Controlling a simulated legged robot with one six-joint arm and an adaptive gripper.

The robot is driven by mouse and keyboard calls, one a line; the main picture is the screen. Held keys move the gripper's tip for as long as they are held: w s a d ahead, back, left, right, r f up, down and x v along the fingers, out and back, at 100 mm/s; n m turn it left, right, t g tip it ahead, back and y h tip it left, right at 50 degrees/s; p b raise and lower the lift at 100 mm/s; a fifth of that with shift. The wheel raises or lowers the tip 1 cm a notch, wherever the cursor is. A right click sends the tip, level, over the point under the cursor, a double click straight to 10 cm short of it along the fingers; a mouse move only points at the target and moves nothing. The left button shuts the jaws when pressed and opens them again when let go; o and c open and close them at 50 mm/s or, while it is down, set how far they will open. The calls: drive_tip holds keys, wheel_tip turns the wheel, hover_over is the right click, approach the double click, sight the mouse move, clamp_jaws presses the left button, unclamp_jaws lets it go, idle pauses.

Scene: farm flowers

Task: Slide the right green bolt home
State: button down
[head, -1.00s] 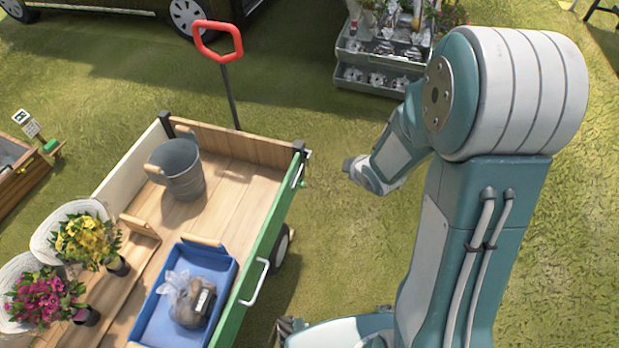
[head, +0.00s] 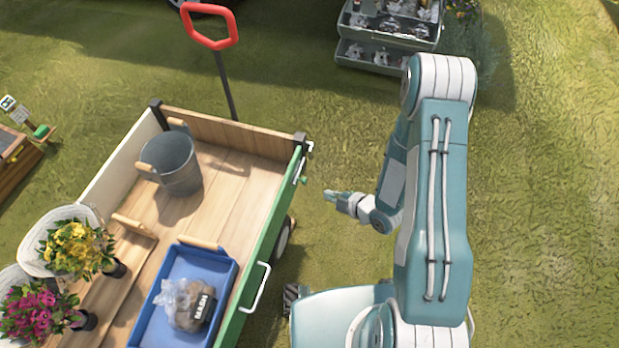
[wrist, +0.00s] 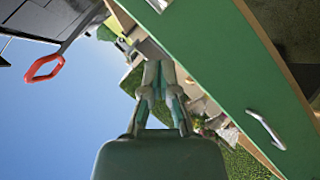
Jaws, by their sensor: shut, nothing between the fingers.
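The right green bolt (head: 300,172) sits on the outside of the cart's green side panel (head: 266,236), near the far right corner. It is small, and how far it is slid cannot be told. My gripper (head: 328,195) is outside the cart, just right of the bolt and apart from it in the head view, pointing left. In the wrist view my gripper (wrist: 158,68) has its fingers together and empty. The green panel (wrist: 225,60) fills the right there, with a pale metal piece at the top edge that I cannot identify surely.
The cart holds a metal bucket (head: 172,165), a blue tray (head: 160,318) with a bagged item (head: 188,303), and flower pots (head: 75,248). A white handle (head: 256,290) sticks out of the green side. The red pull handle (head: 210,28) stands behind.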

idle(0.3)
drive_tip(key=w+d+f+x, duration=0.1)
drive_tip(key=d+x, duration=0.1)
drive_tip(key=x, duration=1)
drive_tip(key=shift+w+a+f, duration=0.2)
drive_tip(key=shift+w+f, duration=0.1)
drive_tip(key=shift+f, duration=0.1)
drive_tip(key=shift+w+d, duration=0.35)
drive_tip(key=shift+w, duration=0.6)
drive_tip(key=shift+w+d, duration=0.3)
drive_tip(key=shift+w, duration=0.6)
